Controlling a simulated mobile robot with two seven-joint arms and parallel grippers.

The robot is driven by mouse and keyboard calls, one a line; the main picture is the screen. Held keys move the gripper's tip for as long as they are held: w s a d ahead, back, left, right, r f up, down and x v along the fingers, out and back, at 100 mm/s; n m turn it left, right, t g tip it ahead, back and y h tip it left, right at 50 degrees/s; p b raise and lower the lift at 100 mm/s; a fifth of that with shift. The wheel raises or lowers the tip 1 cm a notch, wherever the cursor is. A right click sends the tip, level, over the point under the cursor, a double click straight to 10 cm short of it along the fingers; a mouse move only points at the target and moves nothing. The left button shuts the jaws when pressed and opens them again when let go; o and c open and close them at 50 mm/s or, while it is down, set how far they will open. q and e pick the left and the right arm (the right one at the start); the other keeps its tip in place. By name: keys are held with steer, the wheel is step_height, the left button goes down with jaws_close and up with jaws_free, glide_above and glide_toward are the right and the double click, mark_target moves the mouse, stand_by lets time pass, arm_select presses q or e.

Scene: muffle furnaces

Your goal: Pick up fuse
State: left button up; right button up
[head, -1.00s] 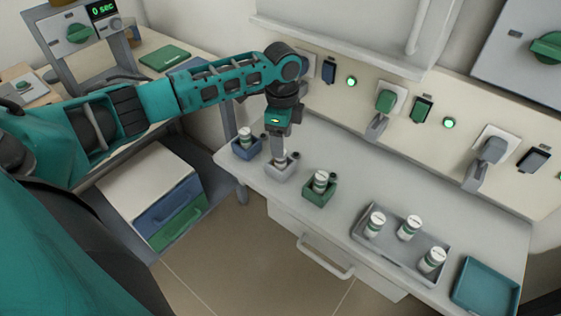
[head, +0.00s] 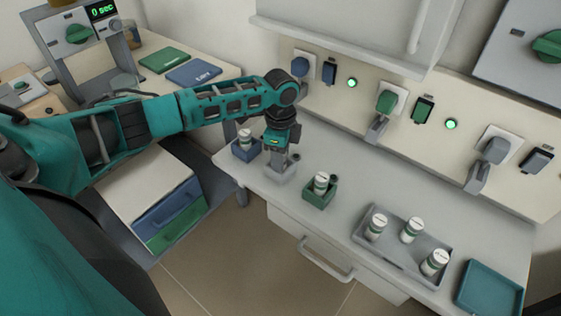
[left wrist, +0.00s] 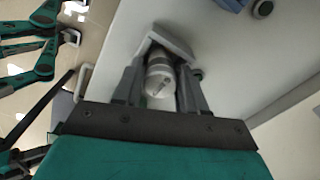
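My left gripper (head: 276,158) points down over the small grey holder (head: 281,173) on the counter. Its two fingers stand on either side of a white and grey fuse (left wrist: 160,82), seen between them in the left wrist view. The fuse is upright in the grey holder (left wrist: 172,42) and mostly hidden by the gripper in the head view. The fingers lie close along its sides; I cannot tell whether they press on it. My right gripper is not recognisable in either view.
A blue holder with a fuse (head: 245,141) stands left of the gripper, and a green holder with a fuse (head: 320,184) stands right. A grey tray (head: 394,259) holds 3 fuses. An empty teal tray (head: 488,287) lies at the right. The wall panel (head: 400,130) rises behind.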

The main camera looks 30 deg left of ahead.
arm_select(q)
steer(key=c, duration=0.7)
steer(key=shift+o, duration=0.2)
